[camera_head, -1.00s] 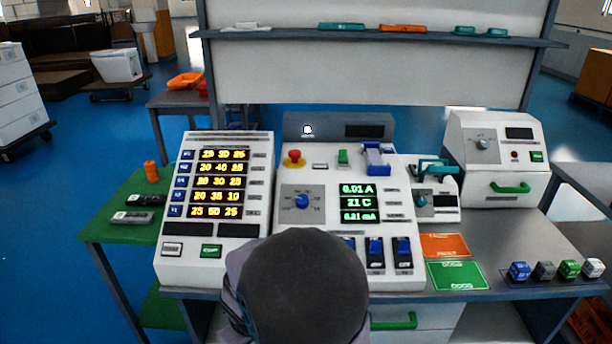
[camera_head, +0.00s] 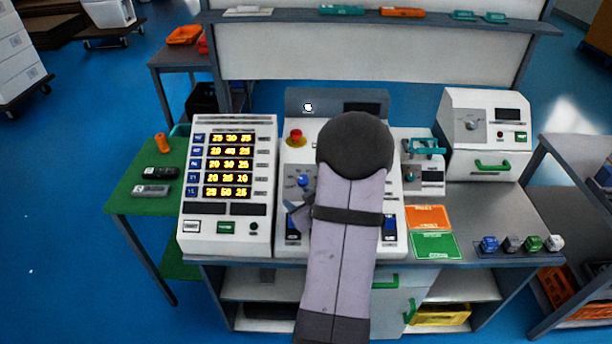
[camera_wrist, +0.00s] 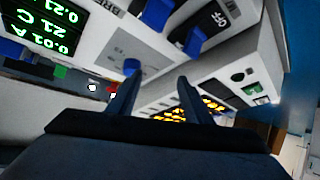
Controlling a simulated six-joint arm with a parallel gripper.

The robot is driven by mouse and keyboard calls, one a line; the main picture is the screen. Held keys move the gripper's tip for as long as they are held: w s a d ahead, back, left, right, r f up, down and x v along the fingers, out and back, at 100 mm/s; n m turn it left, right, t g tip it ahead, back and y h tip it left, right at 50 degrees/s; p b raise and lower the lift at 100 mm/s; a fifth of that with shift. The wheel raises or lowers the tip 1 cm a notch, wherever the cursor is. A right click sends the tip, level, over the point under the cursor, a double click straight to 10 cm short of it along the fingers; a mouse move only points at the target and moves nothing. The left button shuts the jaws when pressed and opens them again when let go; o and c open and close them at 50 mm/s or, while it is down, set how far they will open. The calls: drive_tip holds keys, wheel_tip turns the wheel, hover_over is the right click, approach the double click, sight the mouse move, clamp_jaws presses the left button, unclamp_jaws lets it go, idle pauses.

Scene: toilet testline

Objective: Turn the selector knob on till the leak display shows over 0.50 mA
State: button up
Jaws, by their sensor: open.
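The blue selector knob (camera_head: 303,181) is on a grey plate on the middle console, left of my arm. In the wrist view the knob (camera_wrist: 132,66) shows just beyond the tip of the left finger. My gripper (camera_wrist: 158,76) is open, with nothing between its fingers; I cannot tell whether a finger touches the knob. The green-lit display (camera_wrist: 45,25) is at the top left of the wrist view, upside down and partly cut off. It reads 0.21, 21 C and 0.01 A. In the head view my arm hides the display and most of my gripper.
A panel with yellow numbers (camera_head: 230,165) stands left of the console. A red button (camera_head: 296,137) is above the knob, and blue switches (camera_wrist: 205,40) are near it. A small device with a teal clamp (camera_head: 425,148) stands to the right.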

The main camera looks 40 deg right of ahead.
drive_tip(key=m+t+h, duration=0.1)
approach(304, 181)
drive_tip(key=shift+w+d+f+p, duration=0.2)
drive_tip(key=shift+w+f+p, duration=0.2)
drive_tip(key=shift+f+p, duration=0.05)
drive_tip(key=shift+p+x, duration=1.2)
drive_tip(key=shift+x, duration=2.45)
drive_tip(key=shift+r, duration=0.2)
drive_tip(key=c, duration=1.1)
drive_tip(key=shift+w, duration=0.1)
